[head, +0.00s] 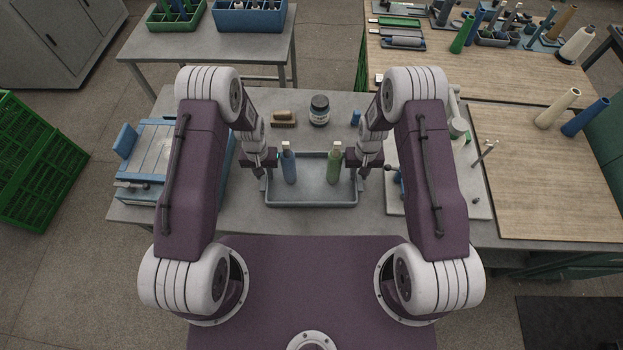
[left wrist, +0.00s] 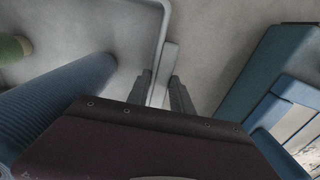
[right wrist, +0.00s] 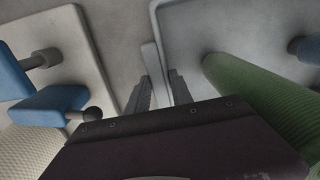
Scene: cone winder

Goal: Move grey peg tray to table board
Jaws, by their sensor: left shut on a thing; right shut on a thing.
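The grey peg tray (head: 312,196) is on the grey metal table in front of me, with a raised rim. A blue cone (head: 289,166) stands in its left part and a green cone (head: 333,163) in its right part. My left gripper (head: 262,176) is shut on the tray's left side; the left wrist view shows its fingers (left wrist: 166,92) around the handle tab. My right gripper (head: 361,174) is shut on the right side; the right wrist view shows its fingers (right wrist: 158,88) around that tab. Whether the tray touches the table is hard to tell.
A brush (head: 284,119) and a dark jar (head: 319,110) stand behind the tray. A blue device (head: 150,165) is at the left. A pale board with posts (head: 470,180) is close at the right, and a wooden table board (head: 545,185) lies beyond it, with two cones at its far edge.

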